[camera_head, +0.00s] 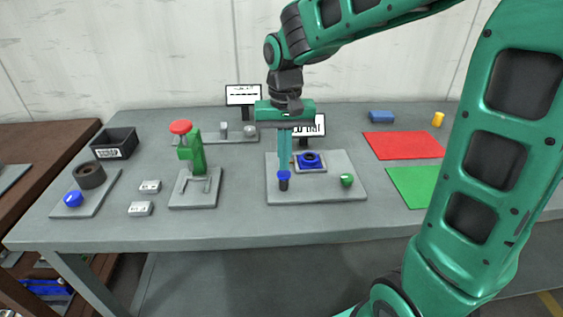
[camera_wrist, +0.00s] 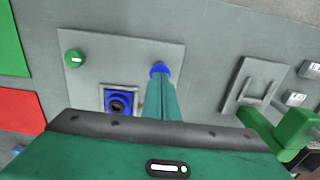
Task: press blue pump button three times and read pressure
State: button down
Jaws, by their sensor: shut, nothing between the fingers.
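A grey plate (camera_head: 325,193) on the table carries a black post with a blue cap (camera_head: 283,175), a blue dial (camera_head: 310,160) and a green button (camera_head: 347,180). The blue cap also shows in the wrist view (camera_wrist: 160,68). My gripper (camera_head: 285,169) is shut and points down, with its fingertips at the blue cap. In the wrist view the fingertips (camera_wrist: 159,78) overlap the cap's near edge. I cannot tell whether they touch it or how far it is pressed. A sign (camera_head: 314,125) behind the plate is partly hidden by my gripper, and its text is only partly readable.
A green jack with a red knob (camera_head: 181,127) stands left of the plate. Farther left are another blue button (camera_head: 73,199), a dark ring (camera_head: 89,175) and a black box (camera_head: 115,143). A white display (camera_head: 243,95) stands behind. Red (camera_head: 404,145) and green (camera_head: 412,184) mats lie right.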

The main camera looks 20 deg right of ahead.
jog(key=shift+f, duration=0.65)
